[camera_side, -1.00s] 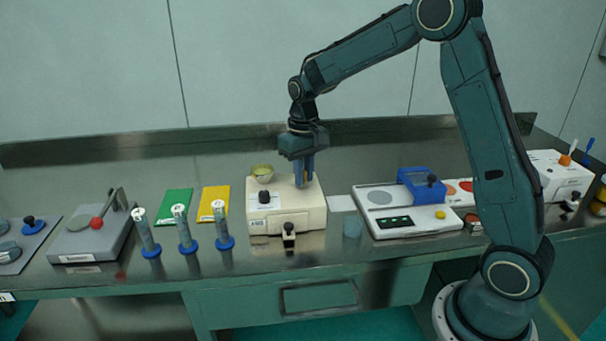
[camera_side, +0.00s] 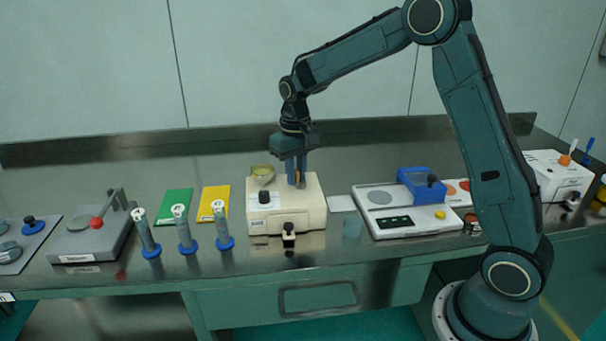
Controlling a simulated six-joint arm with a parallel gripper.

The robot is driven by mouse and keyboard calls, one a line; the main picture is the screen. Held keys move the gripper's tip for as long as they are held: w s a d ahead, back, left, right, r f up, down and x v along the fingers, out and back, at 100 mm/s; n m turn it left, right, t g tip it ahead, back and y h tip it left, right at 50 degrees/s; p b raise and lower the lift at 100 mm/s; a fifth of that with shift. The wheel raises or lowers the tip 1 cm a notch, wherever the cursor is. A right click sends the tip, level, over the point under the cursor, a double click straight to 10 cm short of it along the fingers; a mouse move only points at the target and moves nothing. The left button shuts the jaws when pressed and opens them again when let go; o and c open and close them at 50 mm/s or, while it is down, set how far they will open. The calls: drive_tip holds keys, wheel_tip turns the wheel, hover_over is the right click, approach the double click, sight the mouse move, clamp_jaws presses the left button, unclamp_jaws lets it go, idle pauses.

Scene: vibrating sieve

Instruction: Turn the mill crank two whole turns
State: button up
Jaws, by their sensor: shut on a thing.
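The mill (camera_side: 314,207) is a cream box in the middle of the bench, with a bowl-shaped hopper (camera_side: 262,174) at its back left, a black knob (camera_side: 264,197) on top and a dark drawer knob in front. My gripper (camera_side: 297,181) points straight down over the top of the mill. Its blue fingers are shut on the crank handle (camera_side: 300,182), a small orange-brown piece that shows only in part between them. The crank's arm is mostly hidden by the fingers.
Several blue-based tubes (camera_side: 185,230) stand left of the mill, before green (camera_side: 174,206) and yellow (camera_side: 214,203) pads. A grey press (camera_side: 92,235) is further left. A white balance (camera_side: 405,220) with a blue box (camera_side: 421,184) is at right.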

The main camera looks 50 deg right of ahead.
drive_tip(key=shift+w+a+f, duration=0.1)
drive_tip(key=shift+w+f, duration=0.1)
drive_tip(key=shift+w, duration=0.5)
drive_tip(key=shift+w, duration=0.2)
drive_tip(key=shift+w+d, duration=0.35)
drive_tip(key=shift+w, duration=0.3)
drive_tip(key=shift+w+d, duration=0.1)
drive_tip(key=shift+d, duration=0.05)
